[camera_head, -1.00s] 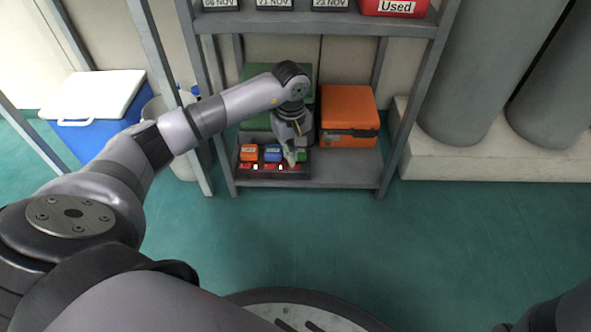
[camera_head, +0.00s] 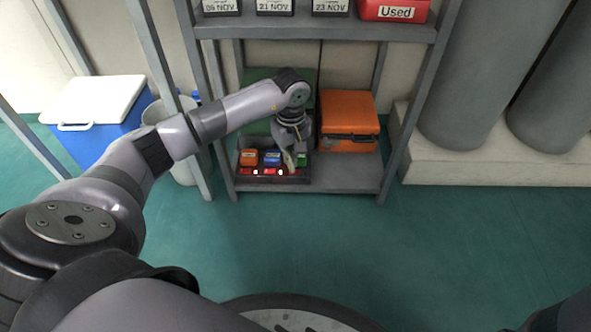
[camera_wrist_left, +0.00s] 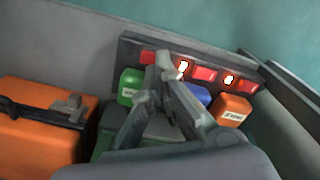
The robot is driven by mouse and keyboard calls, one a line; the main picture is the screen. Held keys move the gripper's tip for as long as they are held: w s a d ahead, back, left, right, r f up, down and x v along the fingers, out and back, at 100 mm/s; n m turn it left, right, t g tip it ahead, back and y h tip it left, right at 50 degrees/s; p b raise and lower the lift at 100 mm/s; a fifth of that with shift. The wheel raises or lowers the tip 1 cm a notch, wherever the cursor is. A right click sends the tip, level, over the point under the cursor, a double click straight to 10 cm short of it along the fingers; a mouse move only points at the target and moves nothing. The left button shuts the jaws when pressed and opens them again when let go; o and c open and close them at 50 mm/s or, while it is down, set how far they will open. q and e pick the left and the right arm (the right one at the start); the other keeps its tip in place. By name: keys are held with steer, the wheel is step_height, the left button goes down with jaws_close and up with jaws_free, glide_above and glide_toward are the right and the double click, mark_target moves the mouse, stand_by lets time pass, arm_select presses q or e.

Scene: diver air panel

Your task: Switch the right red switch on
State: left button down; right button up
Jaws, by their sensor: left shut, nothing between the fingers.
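A dark switch panel (camera_head: 240,178) lies on the low shelf, with red switches and white lit spots along its front. The right red switch appears at the left end of the row in the left wrist view (camera_wrist_left: 148,57), where the row runs reversed. My left gripper (camera_wrist_left: 166,68) is shut and empty. Its fingertips are close to the right red switch and the neighbouring white spot; contact cannot be told. In the head view the left gripper (camera_head: 290,163) reaches down over the panel's right part and partly hides that switch. My right gripper is out of view.
Orange (camera_head: 249,157), blue (camera_head: 271,157) and green (camera_head: 302,159) blocks stand behind the switches. An orange case (camera_head: 348,115) sits right of the gripper on the shelf. Grey shelf posts (camera_head: 405,110) flank the space. A blue cooler (camera_head: 95,140) is at left.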

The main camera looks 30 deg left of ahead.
arm_select(q)
steer(key=shift+f+b, duration=0.7)
steer(key=shift+f, duration=0.5)
stand_by(0.9)
steer(key=shift+r, duration=0.15)
steer(key=shift+r+p, duration=3.05)
steer(key=shift+r, duration=0.3)
